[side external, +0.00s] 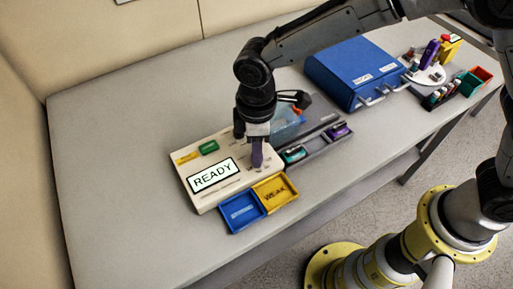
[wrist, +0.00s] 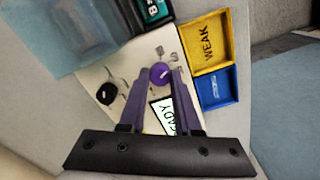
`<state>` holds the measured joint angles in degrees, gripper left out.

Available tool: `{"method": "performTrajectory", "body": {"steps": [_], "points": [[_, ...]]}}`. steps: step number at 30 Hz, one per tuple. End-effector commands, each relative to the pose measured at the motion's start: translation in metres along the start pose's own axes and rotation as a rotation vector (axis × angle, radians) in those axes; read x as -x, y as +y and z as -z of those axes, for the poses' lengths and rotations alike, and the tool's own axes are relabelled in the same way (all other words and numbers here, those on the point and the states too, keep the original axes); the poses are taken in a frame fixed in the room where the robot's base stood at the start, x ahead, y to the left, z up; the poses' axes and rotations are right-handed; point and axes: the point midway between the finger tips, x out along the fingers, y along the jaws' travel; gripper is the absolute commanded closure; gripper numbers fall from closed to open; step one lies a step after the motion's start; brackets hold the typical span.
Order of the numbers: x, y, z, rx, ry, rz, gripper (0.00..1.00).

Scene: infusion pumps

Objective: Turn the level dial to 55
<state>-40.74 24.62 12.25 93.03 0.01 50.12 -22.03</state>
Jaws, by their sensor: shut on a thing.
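A cream pump panel (side external: 215,165) lies on the table, with a lit screen (side external: 213,175) reading READY. In the wrist view a round purple dial (wrist: 160,72) with a pale pointer mark sits on the panel (wrist: 130,68), with small scale marks around it that are too small to read. My gripper (wrist: 158,77) is shut on the purple dial, one finger on each side. In the side view my gripper (side external: 257,163) points down onto the panel and hides most of the dial. A black knob (wrist: 107,93) also stands on the panel, apart from my fingers.
A blue tray (side external: 241,212) and a yellow tray marked WEAK (side external: 275,193) adjoin the panel's front edge. A grey tray (side external: 318,143) with small items lies to its right. A blue case (side external: 353,72) stands farther back. The table's left side is clear.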

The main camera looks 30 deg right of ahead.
Motion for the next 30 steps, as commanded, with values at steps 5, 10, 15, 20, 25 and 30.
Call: {"method": "performTrajectory", "body": {"steps": [5, 10, 15, 20, 25, 30], "points": [[0.0015, 0.0002, 0.0002, -0.168, 0.001, 0.000, 1.00], [0.0017, 0.0003, 0.0000, -0.329, 0.001, 0.000, 1.00], [0.0019, 0.0005, 0.0000, -0.488, 0.001, 0.000, 1.00], [0.0019, 0.0006, -0.0001, -0.625, 0.001, 0.000, 1.00], [0.0021, 0.0008, -0.0001, -0.743, 0.001, 0.000, 1.00], [0.0023, 0.0008, -0.0001, -0.827, 0.002, 0.000, 1.00]]}}
